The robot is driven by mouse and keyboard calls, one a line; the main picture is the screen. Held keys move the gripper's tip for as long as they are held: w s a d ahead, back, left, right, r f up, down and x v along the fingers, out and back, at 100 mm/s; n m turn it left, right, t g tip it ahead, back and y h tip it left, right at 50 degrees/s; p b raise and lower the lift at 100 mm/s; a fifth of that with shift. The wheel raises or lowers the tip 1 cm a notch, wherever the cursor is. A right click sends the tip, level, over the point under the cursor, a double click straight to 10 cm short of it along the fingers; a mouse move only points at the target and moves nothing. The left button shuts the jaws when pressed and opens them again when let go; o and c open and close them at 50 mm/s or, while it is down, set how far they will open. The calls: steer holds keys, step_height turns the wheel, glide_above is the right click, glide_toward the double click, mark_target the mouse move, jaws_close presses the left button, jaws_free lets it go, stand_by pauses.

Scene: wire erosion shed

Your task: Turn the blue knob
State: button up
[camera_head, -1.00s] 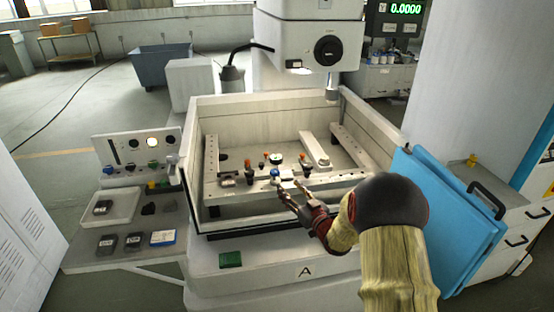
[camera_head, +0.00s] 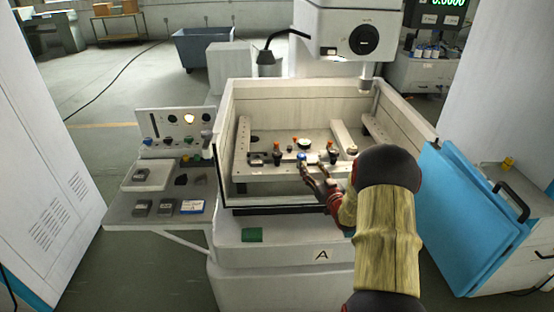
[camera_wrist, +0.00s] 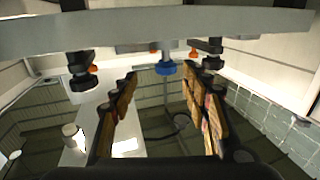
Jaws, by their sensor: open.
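A small blue knob (camera_head: 301,156) stands among the fixtures inside the machine's open box. In the wrist view the blue knob (camera_wrist: 165,68) hangs near the upper middle, between the lines of my two fingers and beyond their tips. My gripper (camera_head: 309,173) is open and empty, reaching over the box's front wall just short of the knob. In the wrist view my gripper (camera_wrist: 160,80) has a finger on each side, with a clear gap between. I see no contact with the knob. Small blue controls (camera_head: 147,142) also show on the side panel, left of the box.
Black clamps with orange parts (camera_head: 277,154) stand close on both sides of the blue knob. A pale bar (camera_wrist: 200,22) crosses the top of the wrist view. The box's front wall (camera_head: 270,200) lies below my gripper. A blue panel (camera_head: 465,215) stands at right.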

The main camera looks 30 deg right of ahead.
mark_target(303, 159)
steer(key=shift+w+a+r, duration=0.1)
steer(key=shift+w+a, duration=0.3)
steer(key=shift+w, duration=0.3)
steer(key=shift+b+x, duration=0.7)
steer(key=shift+x, duration=2.9)
steer(key=shift+c, duration=1)
steer(key=c, duration=1)
